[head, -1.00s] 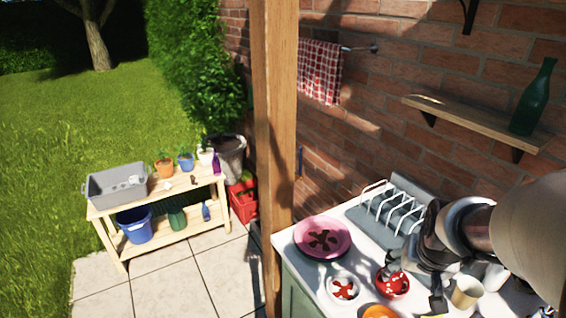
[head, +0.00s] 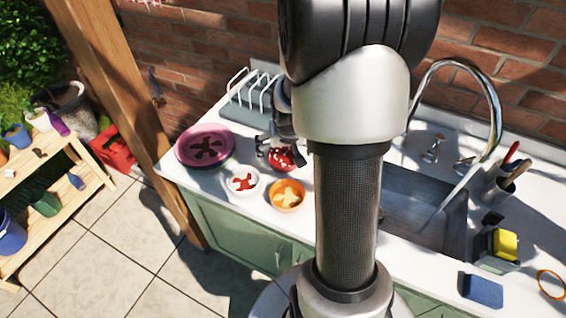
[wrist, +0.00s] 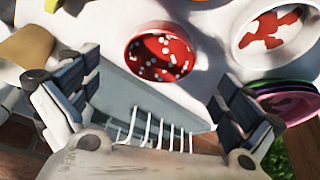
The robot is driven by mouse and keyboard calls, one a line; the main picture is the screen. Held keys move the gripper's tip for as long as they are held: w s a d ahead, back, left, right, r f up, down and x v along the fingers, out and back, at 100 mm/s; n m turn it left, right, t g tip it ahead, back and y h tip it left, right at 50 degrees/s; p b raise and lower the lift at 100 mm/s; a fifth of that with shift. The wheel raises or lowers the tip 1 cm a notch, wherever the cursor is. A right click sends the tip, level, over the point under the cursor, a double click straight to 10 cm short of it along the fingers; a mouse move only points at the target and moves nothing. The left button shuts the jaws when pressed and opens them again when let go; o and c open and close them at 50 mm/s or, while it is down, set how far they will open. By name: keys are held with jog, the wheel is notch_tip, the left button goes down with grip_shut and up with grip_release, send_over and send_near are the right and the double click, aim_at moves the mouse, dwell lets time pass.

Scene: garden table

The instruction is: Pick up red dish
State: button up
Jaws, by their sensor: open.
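The red dish (head: 287,161) with white spots stands on the white counter, partly covered by my arm in the head view. In the wrist view the red dish (wrist: 160,52) is seen whole, upper middle, and looks like a small round bowl with white dots inside. My gripper (head: 270,144) is right at the dish in the head view. In the wrist view my gripper (wrist: 153,88) has its fingers spread wide to the left and right, with nothing held between them. I cannot tell whether a finger touches the rim.
A white bowl with a red pattern (head: 234,192), an orange bowl (head: 286,206) and a pink plate (head: 183,151) crowd the counter beside the dish. A dish rack (head: 235,112) stands behind. The sink (head: 435,230) is to the right.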

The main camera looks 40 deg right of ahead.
aim_at(284, 160)
jog(key=b+x, duration=0.2)
jog(key=x, duration=0.5)
jog(key=shift+b, duration=0.3)
jog(key=shift+r, duration=0.15)
jog(key=shift+c, duration=0.4)
jog(key=c, duration=1)
jog(key=shift+r, duration=0.1)
